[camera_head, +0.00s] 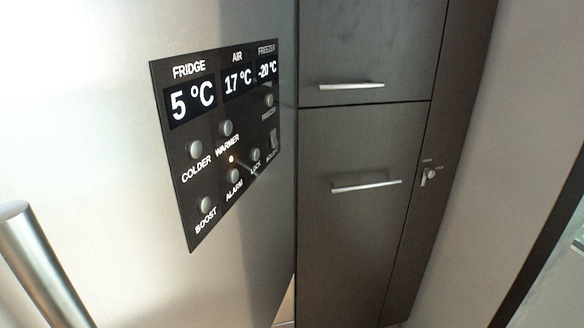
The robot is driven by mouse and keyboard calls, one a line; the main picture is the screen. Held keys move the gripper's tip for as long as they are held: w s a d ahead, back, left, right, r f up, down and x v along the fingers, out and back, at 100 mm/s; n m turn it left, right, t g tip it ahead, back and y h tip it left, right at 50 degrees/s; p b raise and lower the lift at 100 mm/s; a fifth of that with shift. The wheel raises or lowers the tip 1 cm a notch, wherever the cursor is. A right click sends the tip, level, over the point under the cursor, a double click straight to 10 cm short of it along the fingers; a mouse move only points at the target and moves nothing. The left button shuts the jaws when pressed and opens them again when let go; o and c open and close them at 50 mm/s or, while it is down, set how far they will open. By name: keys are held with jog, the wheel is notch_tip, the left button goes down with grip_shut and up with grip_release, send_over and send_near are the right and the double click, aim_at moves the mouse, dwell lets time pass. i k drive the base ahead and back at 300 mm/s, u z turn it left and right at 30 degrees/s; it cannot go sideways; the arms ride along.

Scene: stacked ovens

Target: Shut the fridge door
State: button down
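The fridge door (90,100) is a brushed steel panel that fills the left half of the head view, very close to the camera. A black control panel (215,140) on it reads 5, 17 and -20 °C and carries several round buttons. A steel bar handle (42,265) stands out at the lower left. The door's right edge runs down beside dark cabinets, and a narrow light strip (286,303) shows at its bottom right. I cannot tell how far the door stands open. My gripper is not in view.
Dark wood cabinets with an upper bar handle (351,85) and a lower bar handle (366,185) stand right of the door, their fronts shut. A small switch or lock (429,175) sits further right. A plain wall (505,130) and a dark-framed opening follow.

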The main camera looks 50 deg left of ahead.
aim_at(103, 103)
jog(key=z, duration=0.05)
jog(key=i, duration=0.15)
jog(key=u, duration=2.45)
jog(key=k, duration=0.35)
jog(key=u, duration=0.3)
jog(key=i, duration=0.25)
jog(key=u, duration=1.7)
